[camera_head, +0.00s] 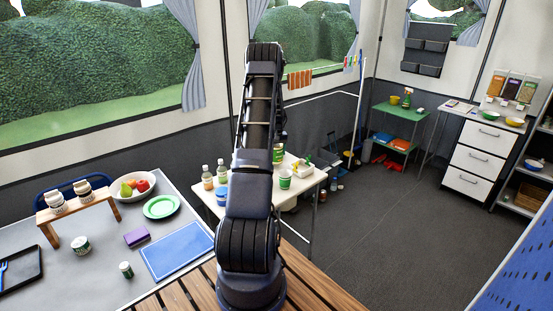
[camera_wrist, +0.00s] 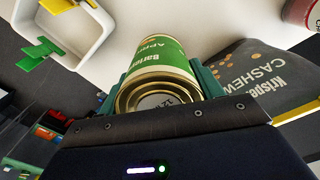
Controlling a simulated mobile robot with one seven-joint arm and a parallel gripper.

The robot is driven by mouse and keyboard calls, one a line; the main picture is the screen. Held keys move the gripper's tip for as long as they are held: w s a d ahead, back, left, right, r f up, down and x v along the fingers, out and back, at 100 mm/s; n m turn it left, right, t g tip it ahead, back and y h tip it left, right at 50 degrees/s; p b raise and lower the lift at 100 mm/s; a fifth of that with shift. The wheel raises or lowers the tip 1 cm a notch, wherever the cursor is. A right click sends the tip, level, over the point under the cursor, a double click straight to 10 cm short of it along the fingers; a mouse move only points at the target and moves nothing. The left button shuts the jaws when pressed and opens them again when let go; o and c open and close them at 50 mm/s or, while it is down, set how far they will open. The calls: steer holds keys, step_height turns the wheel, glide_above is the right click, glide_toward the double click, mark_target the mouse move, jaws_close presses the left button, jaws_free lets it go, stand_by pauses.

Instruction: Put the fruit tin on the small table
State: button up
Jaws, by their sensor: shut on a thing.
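The fruit tin (camera_wrist: 163,62) has a green label and a bare metal end. It sits between the green fingers of my gripper (camera_wrist: 166,80), which is shut on it, in the wrist view. The pale top of the small table (camera_wrist: 215,22) shows behind the tin; I cannot tell whether they touch. In the head view my arm reaches over the small white table (camera_head: 310,180) and hides the gripper. A green tin (camera_head: 280,153), partly hidden beside my arm, seems to be the held one. A green and white container (camera_head: 285,179) stands on the table.
A dark cashew bag (camera_wrist: 262,80) lies right of the tin; a white tray with clips (camera_wrist: 90,30) is left. Bottles (camera_head: 207,177) and a blue-lidded jar (camera_head: 221,193) stand on the small table's left. A grey table (camera_head: 105,240) is nearer me.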

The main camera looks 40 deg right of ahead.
steer(key=shift+f, duration=1.95)
steer(key=shift+f, duration=0.1)
steer(key=o, duration=1.3)
steer(key=shift+f, duration=0.1)
